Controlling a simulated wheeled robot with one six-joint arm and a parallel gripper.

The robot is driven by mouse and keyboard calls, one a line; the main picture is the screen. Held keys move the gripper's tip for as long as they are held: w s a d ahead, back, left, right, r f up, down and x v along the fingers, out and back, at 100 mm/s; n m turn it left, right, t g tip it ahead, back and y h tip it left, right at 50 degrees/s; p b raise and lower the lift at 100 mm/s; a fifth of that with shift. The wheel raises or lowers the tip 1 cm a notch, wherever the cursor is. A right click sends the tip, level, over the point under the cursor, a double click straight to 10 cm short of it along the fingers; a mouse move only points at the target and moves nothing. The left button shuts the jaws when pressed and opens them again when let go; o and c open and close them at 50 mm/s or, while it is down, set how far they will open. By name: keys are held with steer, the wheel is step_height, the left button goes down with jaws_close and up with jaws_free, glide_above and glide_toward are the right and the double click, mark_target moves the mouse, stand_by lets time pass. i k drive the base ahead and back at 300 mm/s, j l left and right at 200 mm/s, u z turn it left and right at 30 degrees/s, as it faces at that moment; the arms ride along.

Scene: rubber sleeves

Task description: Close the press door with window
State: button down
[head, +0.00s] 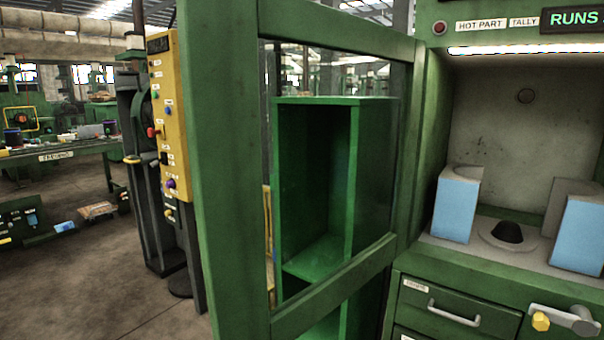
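The press door with window (228,170) is a green frame around a clear pane. It stands open, swung out toward me on the left of the press opening. Its right edge meets the green press body (427,130). Through the window a green open-fronted cabinet (352,190) shows behind it. The press chamber (530,120) on the right is uncovered, with a lit strip at its top. My gripper is not in this view.
Inside the chamber stand blue-faced blocks (455,207) (580,232) around a dark round hole (507,232). Below are drawers with a handle (455,312) and a lever with a yellow knob (541,321). A yellow control panel (170,120) stands left of the door. Bare floor (110,260) lies at left.

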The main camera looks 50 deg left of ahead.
mark_target(218, 40)
steer(key=k+j+u, duration=0.1)
steer(key=j, duration=0.35)
steer(key=k+j+u, duration=0.1)
steer(key=j, duration=0.35)
steer(key=k+j+u, duration=0.1)
steer(key=k+j, duration=0.15)
steer(key=j, duration=0.2)
steer(key=k+j+u, duration=0.1)
steer(key=j, duration=0.35)
steer(key=k+j, duration=0.1)
steer(key=j, duration=0.35)
steer(key=k+j, duration=0.2)
steer(key=k, duration=0.3)
steer(key=k+j, duration=0.25)
steer(key=k, duration=0.2)
steer(key=l+u, duration=0.05)
